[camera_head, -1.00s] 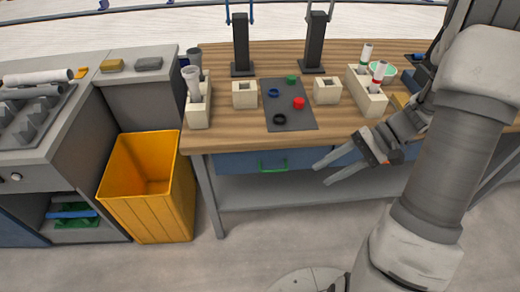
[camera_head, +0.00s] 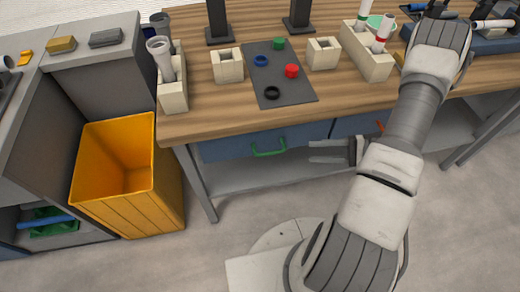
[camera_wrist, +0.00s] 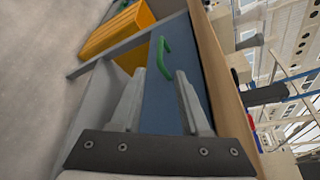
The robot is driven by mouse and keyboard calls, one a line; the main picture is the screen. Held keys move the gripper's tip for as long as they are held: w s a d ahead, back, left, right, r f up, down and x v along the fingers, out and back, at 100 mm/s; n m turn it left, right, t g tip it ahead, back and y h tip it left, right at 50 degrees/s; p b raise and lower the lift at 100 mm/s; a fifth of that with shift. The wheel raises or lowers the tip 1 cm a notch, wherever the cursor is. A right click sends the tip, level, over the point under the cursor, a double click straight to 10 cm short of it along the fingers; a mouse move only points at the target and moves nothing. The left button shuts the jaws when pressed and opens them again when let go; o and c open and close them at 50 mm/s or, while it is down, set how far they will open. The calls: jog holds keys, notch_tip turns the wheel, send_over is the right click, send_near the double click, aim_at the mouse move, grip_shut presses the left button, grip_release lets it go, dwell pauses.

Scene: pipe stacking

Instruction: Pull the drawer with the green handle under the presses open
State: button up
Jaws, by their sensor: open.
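The drawer (camera_head: 222,149) has a blue front and a green handle (camera_head: 269,149), and sits under the wooden tabletop at its left end. It looks closed. My gripper (camera_head: 312,151) is in front of the table, to the right of the green handle in the head view, with its fingers pointing left. In the wrist view the drawer front (camera_wrist: 163,100) lies between the open fingers, and the green handle (camera_wrist: 164,57) shows beyond the fingertips. My gripper (camera_wrist: 160,78) is empty and apart from the handle.
A yellow bin (camera_head: 128,178) stands left of the table leg (camera_head: 196,183). A second blue drawer (camera_head: 358,125) with an orange-red handle is to the right, partly hidden by my arm. A grey lower shelf (camera_head: 245,177) runs beneath the drawers. Pipe holders stand on the tabletop.

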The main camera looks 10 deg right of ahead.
aim_at(267, 153)
jog(key=b+x, duration=0.1)
jog(key=x, duration=1.5)
jog(key=shift+a, duration=0.35)
jog(key=shift+w+f, duration=0.1)
grip_shut()
dwell(0.5)
